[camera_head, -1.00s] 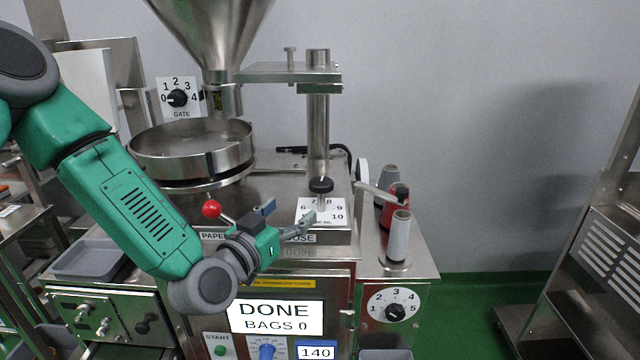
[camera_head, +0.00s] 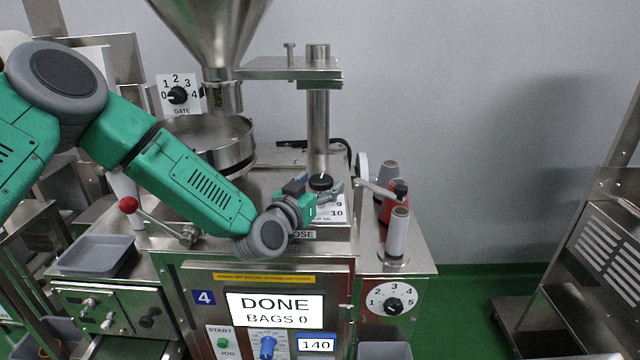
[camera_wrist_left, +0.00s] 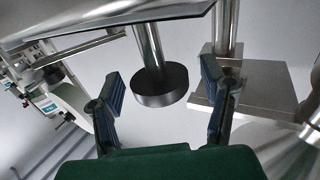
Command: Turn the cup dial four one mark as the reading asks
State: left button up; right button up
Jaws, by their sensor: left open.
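The cup dial is a black round knob (camera_head: 320,182) below a steel post, over a white plate (camera_head: 338,213) on the machine marked four (camera_head: 204,298). The numbers 9 and 10 show on the plate; the gripper covers the others, and I cannot read the setting. My left gripper (camera_head: 328,194) is open at the knob. In the left wrist view the knob (camera_wrist_left: 160,88) appears between the two separated blue-padded fingers (camera_wrist_left: 161,80), with gaps on both sides. My right gripper is not in view.
A gate dial (camera_head: 178,96) stands by the hopper (camera_head: 212,35). A red-knobbed lever (camera_head: 128,204) is left of my forearm. A crank (camera_head: 380,190) and spools (camera_head: 398,235) stand right of the knob. A numbered dial (camera_head: 393,301) is on the front.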

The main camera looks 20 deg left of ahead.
pick_arm(q)
jog(key=c, duration=1.2)
jog(key=shift+d+n+y, duration=0.1)
jog(key=shift+n+y, duration=0.4)
jog(key=shift+y, duration=0.3)
jog(key=n+y, duration=0.2)
jog(key=y, duration=0.1)
jog(key=shift+d+y, duration=0.15)
jog(key=shift+y, duration=0.25)
jog(key=shift+n+g+y+b, duration=0.3)
jog(key=shift+n+y, duration=1.4)
jog(key=shift+y, duration=0.6)
jog(key=o, duration=1.2)
